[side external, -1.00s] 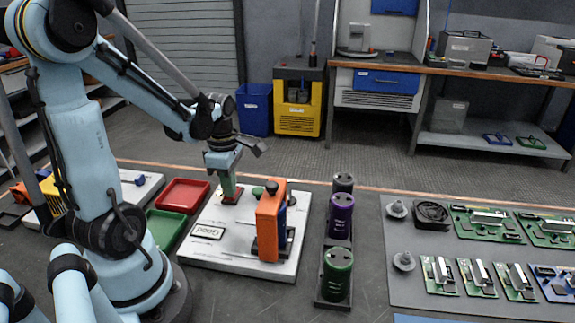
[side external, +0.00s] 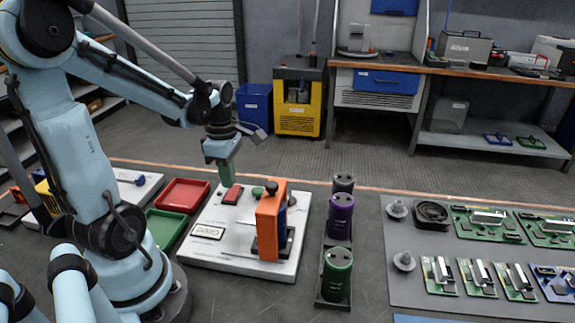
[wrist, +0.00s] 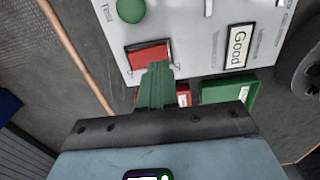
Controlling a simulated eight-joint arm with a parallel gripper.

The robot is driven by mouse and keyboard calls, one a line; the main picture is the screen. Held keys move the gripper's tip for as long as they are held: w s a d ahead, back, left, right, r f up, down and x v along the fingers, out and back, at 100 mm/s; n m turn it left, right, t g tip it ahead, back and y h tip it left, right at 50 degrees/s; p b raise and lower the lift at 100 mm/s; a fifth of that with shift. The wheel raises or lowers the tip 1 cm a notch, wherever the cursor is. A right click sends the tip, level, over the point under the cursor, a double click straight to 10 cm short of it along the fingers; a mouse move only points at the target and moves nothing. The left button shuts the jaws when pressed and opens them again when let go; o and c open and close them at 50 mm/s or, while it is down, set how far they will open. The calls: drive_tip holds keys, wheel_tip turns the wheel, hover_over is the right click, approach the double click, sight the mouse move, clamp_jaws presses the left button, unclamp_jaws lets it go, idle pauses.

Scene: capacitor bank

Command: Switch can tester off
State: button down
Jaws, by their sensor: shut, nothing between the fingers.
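The can tester (side external: 215,258) is a white panel with an orange fixture (side external: 268,225). A red rocker switch (side external: 233,194) sits at its far left corner. The switch also shows in the wrist view (wrist: 148,54), in a dark frame. A green button (side external: 257,193) is beside it, and a label or display (side external: 207,232) reads "Good". My gripper (side external: 227,182), with green fingers, is shut and empty just above and beside the red switch, apart from it as far as I can see. In the wrist view the fingertips (wrist: 156,68) overlap the switch's lower edge. Whether the switch is on is unclear.
A red tray (side external: 185,194) and a green tray (side external: 165,228) lie left of the tester. A rack of cans (side external: 340,215) stands to its right. A grey mat with circuit boards (side external: 490,228) is further right.

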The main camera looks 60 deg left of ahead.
sight(231, 197)
drive_tip(key=shift+r, duration=1.9)
drive_tip(key=shift+f, duration=3.55)
drive_tip(key=shift+r, duration=0.1)
drive_tip(key=shift+r, duration=3.35)
drive_tip(key=shift+f, duration=3.4)
wheel_tip(231, 197, up, 7)
drive_tip(key=w, duration=0.1)
drive_tip(key=shift+w+d, duration=0.3)
drive_tip(key=shift+w, duration=0.05)
